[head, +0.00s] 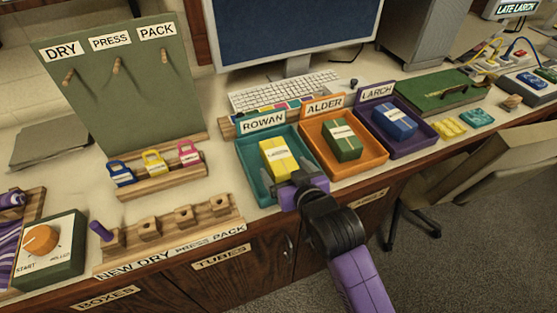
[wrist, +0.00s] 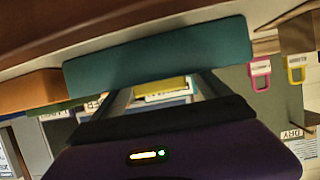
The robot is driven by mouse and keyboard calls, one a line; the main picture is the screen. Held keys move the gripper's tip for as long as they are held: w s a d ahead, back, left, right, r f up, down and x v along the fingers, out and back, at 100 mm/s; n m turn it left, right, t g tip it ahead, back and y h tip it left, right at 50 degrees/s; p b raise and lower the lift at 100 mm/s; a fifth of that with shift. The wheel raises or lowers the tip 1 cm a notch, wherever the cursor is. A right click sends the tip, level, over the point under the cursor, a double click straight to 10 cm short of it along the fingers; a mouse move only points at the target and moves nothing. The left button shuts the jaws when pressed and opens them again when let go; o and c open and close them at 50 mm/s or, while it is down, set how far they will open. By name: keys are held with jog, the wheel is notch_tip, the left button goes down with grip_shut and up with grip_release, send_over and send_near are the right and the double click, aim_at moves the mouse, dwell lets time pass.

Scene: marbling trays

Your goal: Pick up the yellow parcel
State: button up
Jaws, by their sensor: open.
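The yellow parcel (head: 279,158), with a white label, lies in the teal tray (head: 247,173) marked ROWAN. My gripper (head: 302,181) is open at the tray's front right part, close to the parcel's near end and partly in front of it. In the wrist view the parcel (wrist: 160,84) shows between the two open fingers (wrist: 163,92), beyond the teal tray's wall (wrist: 160,54). Nothing is held. I cannot tell whether a finger touches the parcel or the tray.
Right of the teal tray are an orange tray (head: 375,163) with a green parcel (head: 343,141) and a purple tray (head: 429,140) with a blue parcel (head: 394,121). A keyboard (head: 284,92) lies behind. A wooden rack (head: 158,184) with coloured tags stands to the left.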

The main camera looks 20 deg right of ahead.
aim_at(278, 159)
jog(key=x, duration=0.5)
jog(key=shift+w+r+p, duration=0.2)
jog(key=shift+r+p, duration=0.1)
jog(key=shift+r, duration=0.05)
jog(key=shift+r, duration=0.1)
jog(key=c, duration=1.8)
jog(key=shift+c, duration=0.2)
jog(key=shift+r, duration=0.15)
notch_tip(278, 159, up, 20)
jog(key=shift+p, duration=0.3)
